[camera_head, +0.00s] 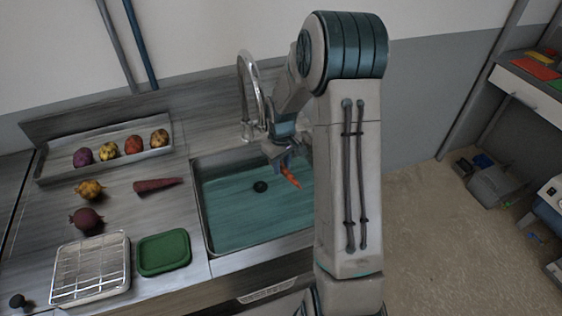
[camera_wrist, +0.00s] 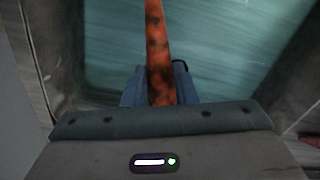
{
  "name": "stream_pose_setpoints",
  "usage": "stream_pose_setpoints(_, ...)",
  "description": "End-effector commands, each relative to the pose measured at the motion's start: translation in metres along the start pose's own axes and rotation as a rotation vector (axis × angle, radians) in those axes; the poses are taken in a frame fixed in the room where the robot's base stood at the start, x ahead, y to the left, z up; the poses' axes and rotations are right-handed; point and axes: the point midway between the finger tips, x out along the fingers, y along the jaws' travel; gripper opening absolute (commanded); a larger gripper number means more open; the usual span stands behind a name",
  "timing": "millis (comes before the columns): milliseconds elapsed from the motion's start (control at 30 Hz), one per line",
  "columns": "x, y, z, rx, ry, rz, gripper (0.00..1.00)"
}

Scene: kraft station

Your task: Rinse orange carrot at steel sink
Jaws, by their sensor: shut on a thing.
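The orange carrot (camera_head: 290,177) has dark spots and is held over the basin of the steel sink (camera_head: 232,222). My gripper (camera_head: 281,160) is shut on it, near the faucet side of the basin. In the wrist view the carrot (camera_wrist: 158,50) sticks out between the fingers of my gripper (camera_wrist: 160,88), with the teal basin floor (camera_wrist: 225,45) beyond it. The curved steel faucet (camera_head: 245,85) stands at the back of the sink, left of my wrist. I cannot tell whether water is running. My arm hides the right part of the sink.
A dark red carrot-like root (camera_head: 158,185), a yellow vegetable (camera_head: 89,189) and a beet (camera_head: 86,218) lie on the left counter. A tray (camera_head: 60,172) with several vegetables stands behind. A wire rack (camera_head: 92,270) and a green container (camera_head: 164,253) are at the front.

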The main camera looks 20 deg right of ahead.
Motion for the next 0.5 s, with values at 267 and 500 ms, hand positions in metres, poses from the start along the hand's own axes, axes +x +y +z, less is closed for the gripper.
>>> stream_pose_setpoints(267,0.032,0.0,0.0,0.001,-0.001,0.0,0.03)
stream_pose_setpoints(500,0.056,0.0,0.0,0.001,0.0,0.0,0.03)
